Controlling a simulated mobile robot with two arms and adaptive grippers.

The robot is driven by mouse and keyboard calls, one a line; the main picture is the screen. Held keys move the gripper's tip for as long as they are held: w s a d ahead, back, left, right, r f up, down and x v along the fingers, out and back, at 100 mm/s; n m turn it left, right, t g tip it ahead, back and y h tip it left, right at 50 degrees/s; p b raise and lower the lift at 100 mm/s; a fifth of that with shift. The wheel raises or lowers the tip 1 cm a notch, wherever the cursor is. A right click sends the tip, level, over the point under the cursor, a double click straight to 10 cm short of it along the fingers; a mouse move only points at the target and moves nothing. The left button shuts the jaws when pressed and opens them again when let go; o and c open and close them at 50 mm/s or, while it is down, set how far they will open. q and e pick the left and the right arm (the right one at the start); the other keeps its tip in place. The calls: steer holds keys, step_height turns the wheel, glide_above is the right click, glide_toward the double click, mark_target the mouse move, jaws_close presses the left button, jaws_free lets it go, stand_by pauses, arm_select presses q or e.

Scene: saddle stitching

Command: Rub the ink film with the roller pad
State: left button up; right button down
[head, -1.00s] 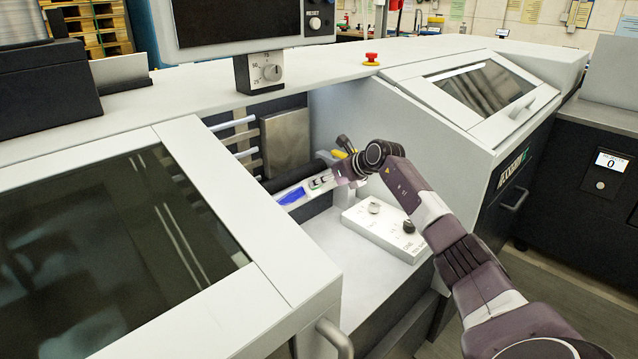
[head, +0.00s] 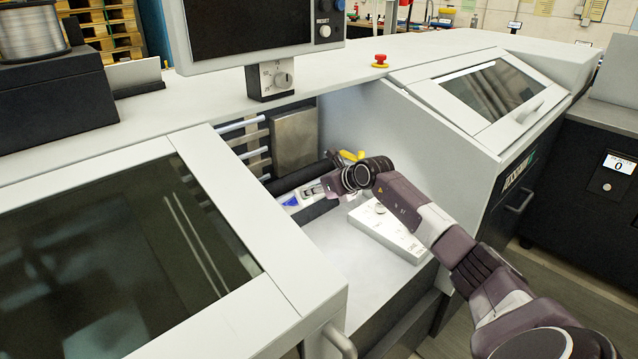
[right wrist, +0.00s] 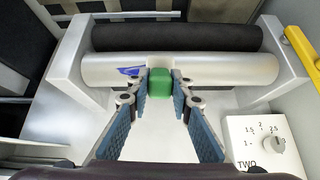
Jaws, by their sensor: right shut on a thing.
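The silver roller (right wrist: 225,69) lies across the right wrist view, between two pale side brackets. A small blue ink film (right wrist: 131,71) is on its left part. It also shows as a blue patch in the head view (head: 290,201). My right gripper (right wrist: 160,86) is shut on the green roller pad (right wrist: 160,81), which is at the front of the silver roller, just right of the blue film. The pad overlaps the roller in view; I cannot tell how firmly it touches. In the head view, my right gripper (head: 311,191) reaches the roller from the right. My left gripper is not in view.
A black roller (right wrist: 180,37) lies behind the silver one. A white control box with knobs (head: 378,228) stands close to my right wrist. A yellow handle (right wrist: 302,46) is at the right. The machine's raised side housings and covers bound the recess on both sides.

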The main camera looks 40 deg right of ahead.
steer(key=shift+a, duration=0.35)
steer(key=shift+s+a+p, duration=0.15)
steer(key=shift+a+p, duration=1.25)
steer(key=shift+a, duration=0.4)
steer(key=a+p, duration=0.1)
steer(key=a, duration=0.2)
steer(key=shift+s+p, duration=0.15)
steer(key=shift+p, duration=0.2)
steer(key=p+v, duration=0.5)
steer(key=v, duration=0.1)
steer(key=shift+w+r, duration=0.3)
steer(key=shift+r, duration=0.1)
